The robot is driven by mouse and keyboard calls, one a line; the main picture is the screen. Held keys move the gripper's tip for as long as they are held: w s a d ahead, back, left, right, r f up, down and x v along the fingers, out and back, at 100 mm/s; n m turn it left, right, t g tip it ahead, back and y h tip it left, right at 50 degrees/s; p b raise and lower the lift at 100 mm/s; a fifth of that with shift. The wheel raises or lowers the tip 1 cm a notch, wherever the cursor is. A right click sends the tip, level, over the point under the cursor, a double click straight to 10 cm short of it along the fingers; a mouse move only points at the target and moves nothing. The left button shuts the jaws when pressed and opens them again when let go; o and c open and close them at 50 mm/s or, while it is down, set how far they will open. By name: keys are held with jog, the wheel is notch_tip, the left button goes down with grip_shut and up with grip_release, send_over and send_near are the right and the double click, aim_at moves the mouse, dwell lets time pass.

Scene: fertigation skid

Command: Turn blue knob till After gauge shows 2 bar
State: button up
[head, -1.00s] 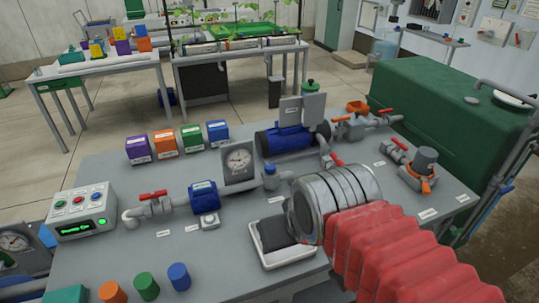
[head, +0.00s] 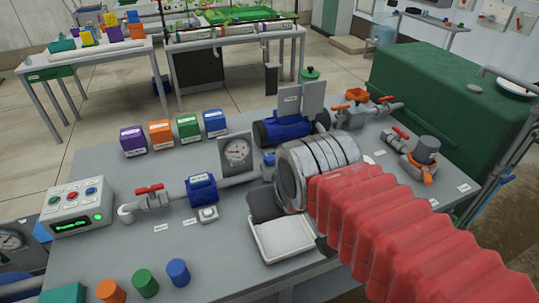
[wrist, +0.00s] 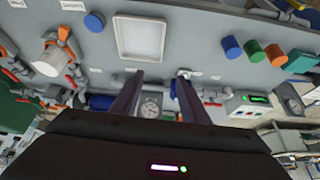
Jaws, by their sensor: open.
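A round white-faced gauge (head: 237,151) in a dark square frame stands behind the pipe; its reading is too small to tell. It also shows between my fingers in the wrist view (wrist: 151,106). A blue knob-like cap (head: 269,159) sits on the pipe just right of the gauge, partly hidden by my arm. My gripper (wrist: 158,75) is open and empty, its two dark fingers apart above the bench. In the head view my wrist hides most of the gripper. I cannot tell its distance to the cap.
A white tray (head: 285,242) lies on the bench below my wrist. A control box (head: 78,208) with a green display stands at the left. Red-handled valves, a blue meter (head: 201,188) and coloured boxes surround the pipe. Another gauge (head: 12,241) is at the far left.

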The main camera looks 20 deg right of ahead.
jog(key=w+d+r+m+g+h, duration=0.1)
jog(key=w+d+m, duration=0.1)
jog(key=w, duration=0.6)
jog(key=w+d+r+m+h, duration=0.1)
jog(key=w+d+m, duration=0.1)
jog(key=w, duration=0.6)
jog(key=m+g, duration=0.1)
jog(key=m, duration=0.3)
send_near(270, 157)
notch_tip(270, 157, up, 5)
jog(key=s+a, duration=0.1)
jog(key=a, duration=0.1)
jog(key=shift+s+a+h, duration=0.2)
jog(key=shift+h, duration=0.3)
jog(key=shift+f, duration=0.1)
jog(key=x, duration=1.3)
jog(key=shift+f, duration=0.3)
jog(key=shift+d, duration=0.1)
jog(key=c, duration=0.8)
